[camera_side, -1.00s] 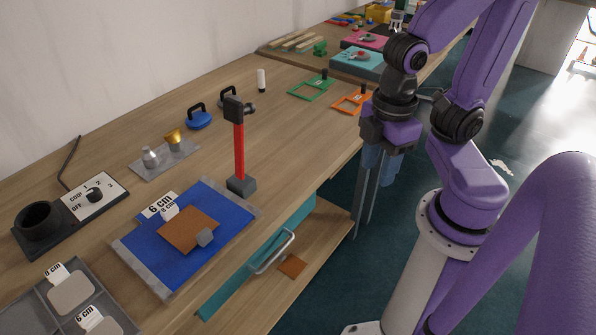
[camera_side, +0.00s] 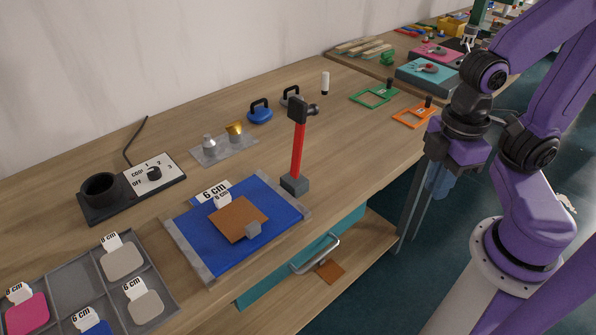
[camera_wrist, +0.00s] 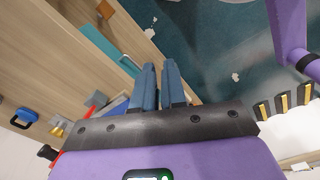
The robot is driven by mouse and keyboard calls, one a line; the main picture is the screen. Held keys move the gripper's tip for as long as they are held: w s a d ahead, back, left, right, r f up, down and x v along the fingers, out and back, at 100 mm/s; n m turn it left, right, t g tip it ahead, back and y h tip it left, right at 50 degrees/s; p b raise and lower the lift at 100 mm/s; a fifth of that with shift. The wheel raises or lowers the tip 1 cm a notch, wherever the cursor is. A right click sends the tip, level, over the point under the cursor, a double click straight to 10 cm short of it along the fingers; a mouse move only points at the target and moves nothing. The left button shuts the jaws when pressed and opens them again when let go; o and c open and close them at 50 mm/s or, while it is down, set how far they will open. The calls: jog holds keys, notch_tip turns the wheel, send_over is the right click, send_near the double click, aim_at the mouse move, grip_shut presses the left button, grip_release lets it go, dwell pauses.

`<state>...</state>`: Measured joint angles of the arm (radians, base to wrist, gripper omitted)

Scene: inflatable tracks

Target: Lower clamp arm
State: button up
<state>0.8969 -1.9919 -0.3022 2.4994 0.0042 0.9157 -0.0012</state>
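No part can be made out surely as a clamp arm. The likeliest fixtures are a teal block (camera_side: 410,82) and a pink block (camera_side: 447,59) on the far table, each with a small grey and red piece on top, too small to read. My gripper (camera_side: 437,185) hangs off the front edge of the wooden table, to the right of and nearer than these blocks, touching nothing. In the wrist view, its two blue fingers (camera_wrist: 160,66) point up the picture, close together with a thin gap and nothing between them. The blocks cannot be made out there.
A red-handled hammer (camera_side: 297,150) stands upright on the near table (camera_side: 350,140). Near it are a blue mat (camera_side: 205,255), a blue kettlebell (camera_side: 260,114), green (camera_side: 365,98) and orange frames (camera_side: 405,118), and a drawer handle (camera_side: 318,262). The space under my gripper is open floor.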

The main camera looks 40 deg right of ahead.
jog(key=w+m+g, duration=0.1)
jog(key=w, duration=0.2)
jog(key=w+a+r+m+g, duration=0.1)
jog(key=w+m, duration=0.1)
jog(key=w+r+m+y, duration=0.1)
jog(key=w, duration=0.2)
jog(key=shift+w+a+r+m+g, duration=0.2)
jog(key=shift+w+a+m+g, duration=0.15)
jog(key=shift+m+g, duration=0.05)
grip_shut()
jog(key=w+d+r+m+y, duration=0.2)
jog(key=w+d+m+y, duration=0.15)
jog(key=w, duration=0.65)
jog(key=w+d+r+m+t+y, duration=0.2)
jog(key=w+d+m+y, duration=0.2)
jog(key=w+d, duration=0.9)
jog(key=shift+d+t+y, duration=0.3)
jog(key=shift+d+y, duration=0.45)
jog(key=shift+d, duration=0.05)
jog(key=shift+a, duration=0.15)
jog(key=a+r+x, duration=0.1)
jog(key=r+x, duration=0.1)
jog(key=x, duration=1)
jog(key=shift+a+f, duration=0.15)
jog(key=shift+a, duration=0.4)
